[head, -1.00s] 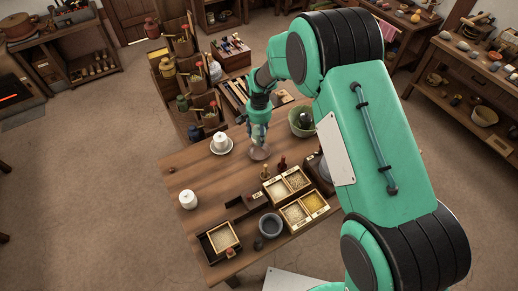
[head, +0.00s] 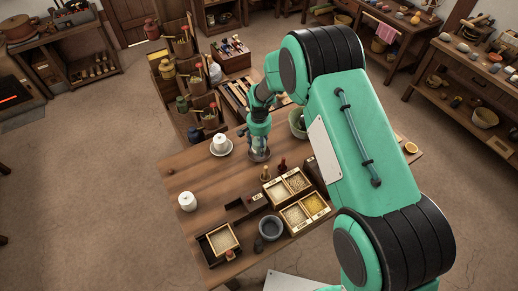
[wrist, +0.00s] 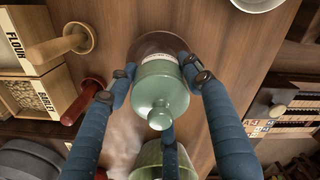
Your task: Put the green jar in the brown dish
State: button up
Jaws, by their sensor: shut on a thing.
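My gripper (wrist: 165,80) is shut on the green jar (wrist: 160,92), a pale green lidded jar with a knob and a light label. The brown dish (wrist: 148,42) is round and lies directly beyond the jar in the wrist view, partly hidden by it. In the head view my gripper (head: 259,146) points down over the brown dish (head: 259,157), and the jar is hard to make out between the fingers. I cannot tell whether the jar's base touches the dish.
A green bowl (head: 297,122) stands close behind the dish. Grain boxes (head: 295,213), red and wooden stampers, and a grey bowl (head: 271,228) stand in front.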

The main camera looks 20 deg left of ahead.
jog(key=shift+f, duration=1.15)
jog(key=shift+f, duration=0.15)
jog(key=o, duration=1.5)
notch_tip(320, 180, up, 12)
jog(key=shift+r+p, duration=0.1)
jog(key=shift+p, duration=0.55)
jog(key=shift+r, duration=0.1)
